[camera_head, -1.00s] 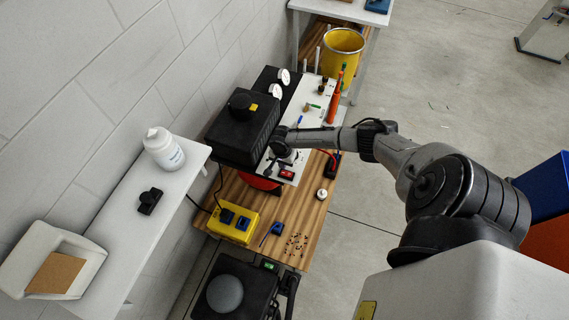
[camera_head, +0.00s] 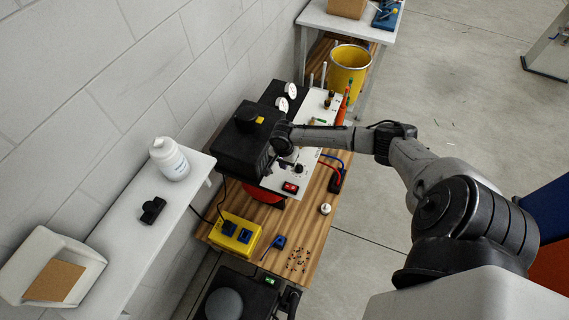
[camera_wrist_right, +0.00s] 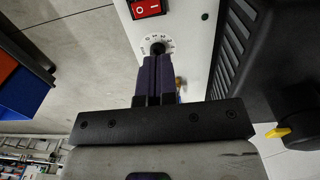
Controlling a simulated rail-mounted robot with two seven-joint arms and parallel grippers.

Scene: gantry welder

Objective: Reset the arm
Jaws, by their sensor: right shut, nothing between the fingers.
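My right arm (camera_head: 345,138) reaches in from the right of the head view, over the white control panel (camera_head: 318,150) of the black welder unit. Its wrist end (camera_head: 281,138) is beside the black box, and the fingers are mostly hidden there. In the right wrist view my right gripper (camera_wrist_right: 154,58) is shut and empty, its dark fingers side by side. The fingertips appear in front of a dial with a black knob (camera_wrist_right: 157,47); I cannot tell whether they touch it. A red switch (camera_wrist_right: 145,8) is just beyond the dial and also shows in the head view (camera_head: 290,187). My left gripper is not in view.
The black box (camera_head: 240,150) stands close to the wrist. A wooden bench (camera_head: 318,225) carries a yellow device (camera_head: 235,233) and small parts. A white shelf (camera_head: 130,235) runs along the wall at left. A yellow bucket (camera_head: 348,75) stands behind. Open floor lies to the right.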

